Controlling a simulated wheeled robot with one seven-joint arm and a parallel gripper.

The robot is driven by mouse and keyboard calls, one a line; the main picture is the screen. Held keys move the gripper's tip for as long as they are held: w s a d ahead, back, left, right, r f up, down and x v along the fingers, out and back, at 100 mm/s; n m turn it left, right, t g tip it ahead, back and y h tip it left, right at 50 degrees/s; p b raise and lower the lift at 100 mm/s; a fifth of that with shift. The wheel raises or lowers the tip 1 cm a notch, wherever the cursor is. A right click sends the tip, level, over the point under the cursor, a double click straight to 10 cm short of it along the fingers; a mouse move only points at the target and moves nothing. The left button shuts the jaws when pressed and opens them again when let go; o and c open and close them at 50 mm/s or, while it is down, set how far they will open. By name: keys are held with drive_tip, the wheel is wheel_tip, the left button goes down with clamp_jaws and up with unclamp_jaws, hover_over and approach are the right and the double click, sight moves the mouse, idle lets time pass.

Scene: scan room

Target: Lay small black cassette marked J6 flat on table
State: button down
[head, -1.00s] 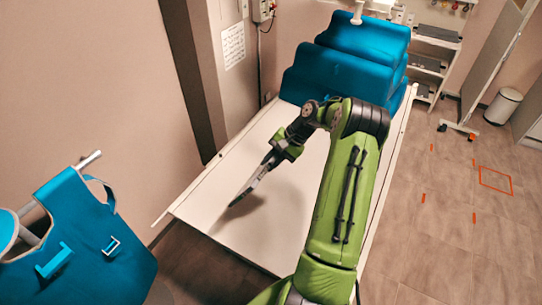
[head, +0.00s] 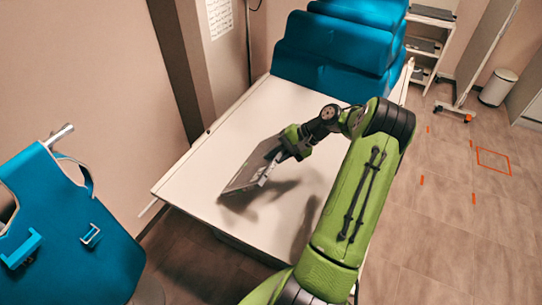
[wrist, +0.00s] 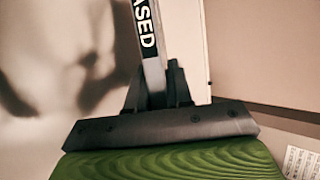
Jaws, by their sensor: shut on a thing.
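The dark, flat cassette (head: 247,172) is over the white table (head: 215,150), tilted, with its broad face partly showing. Its lower edge is close to the table top at the left; I cannot tell if it touches. My gripper (head: 277,160) is shut on the cassette's edge. In the wrist view, the fingers (wrist: 155,88) clamp the cassette's narrow edge (wrist: 148,45), seen end-on with white letters ending "ASED". The J6 mark is not readable in either view.
Blue padded blocks (head: 335,50) stand on the table's far end. Blue aprons (head: 75,215) hang on a rack at the left. A shelf (head: 425,45) and a white bin (head: 498,87) are at the back right. The table around the cassette is clear.

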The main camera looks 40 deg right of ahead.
drive_tip(key=s+f+t+b, duration=0.1)
drive_tip(key=f, duration=0.1)
drive_tip(key=s+f+t+y+b, duration=0.1)
drive_tip(key=f+b, duration=0.1)
drive_tip(key=s+d+f+b, duration=0.1)
drive_tip(key=f, duration=0.1)
drive_tip(key=shift+f+n+t, duration=0.4)
drive_tip(key=shift+y, duration=0.3)
drive_tip(key=c, duration=0.7)
unclamp_jaws()
drive_tip(key=shift+s, duration=0.1)
drive_tip(key=p+v, duration=0.3)
drive_tip(key=v, duration=0.2)
